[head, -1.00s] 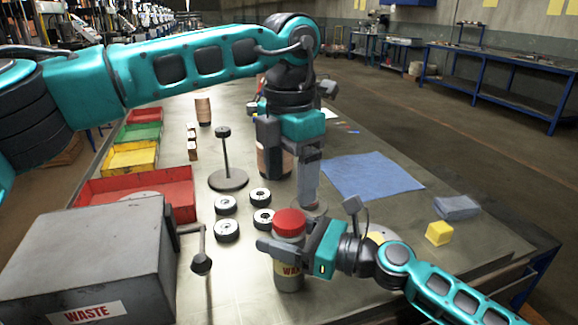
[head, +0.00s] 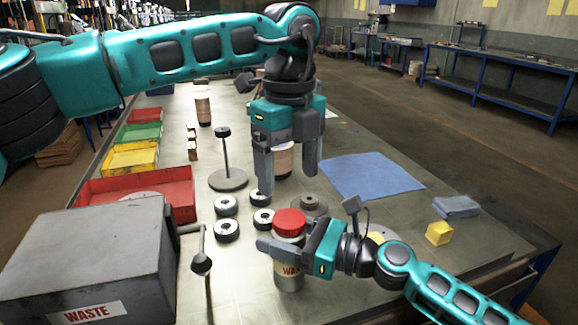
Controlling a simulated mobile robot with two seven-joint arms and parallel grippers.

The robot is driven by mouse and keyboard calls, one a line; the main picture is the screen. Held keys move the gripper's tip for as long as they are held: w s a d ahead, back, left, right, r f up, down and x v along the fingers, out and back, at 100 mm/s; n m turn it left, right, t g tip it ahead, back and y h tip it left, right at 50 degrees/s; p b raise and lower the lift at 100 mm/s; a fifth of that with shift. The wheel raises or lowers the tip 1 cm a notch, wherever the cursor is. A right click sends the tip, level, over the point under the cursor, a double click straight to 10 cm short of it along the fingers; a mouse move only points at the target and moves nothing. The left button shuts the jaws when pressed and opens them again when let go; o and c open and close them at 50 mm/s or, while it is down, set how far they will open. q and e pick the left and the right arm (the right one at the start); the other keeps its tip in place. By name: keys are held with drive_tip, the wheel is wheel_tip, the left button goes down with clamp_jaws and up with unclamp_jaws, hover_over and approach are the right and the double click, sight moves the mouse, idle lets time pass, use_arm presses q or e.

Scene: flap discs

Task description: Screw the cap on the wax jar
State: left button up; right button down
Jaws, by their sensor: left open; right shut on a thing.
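The wax jar (head: 289,277) stands upright at the front middle of the bench, with a "WAX" label partly in view. The red cap (head: 289,221) sits on its top; I cannot tell how tightly it is seated. My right gripper (head: 283,248) is shut around the upper part of the jar, just below the cap. My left gripper (head: 287,187) is open and empty, pointing down, above and behind the jar and apart from the cap.
Several flap discs (head: 227,230) lie left of the jar. A spindle stand (head: 228,180) rises behind them. A grey waste box (head: 90,260) and red bin (head: 180,190) are at left.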

sight(289, 218)
use_arm(q)
drive_tip(key=shift+n, duration=0.3)
drive_tip(key=shift+f, duration=4)
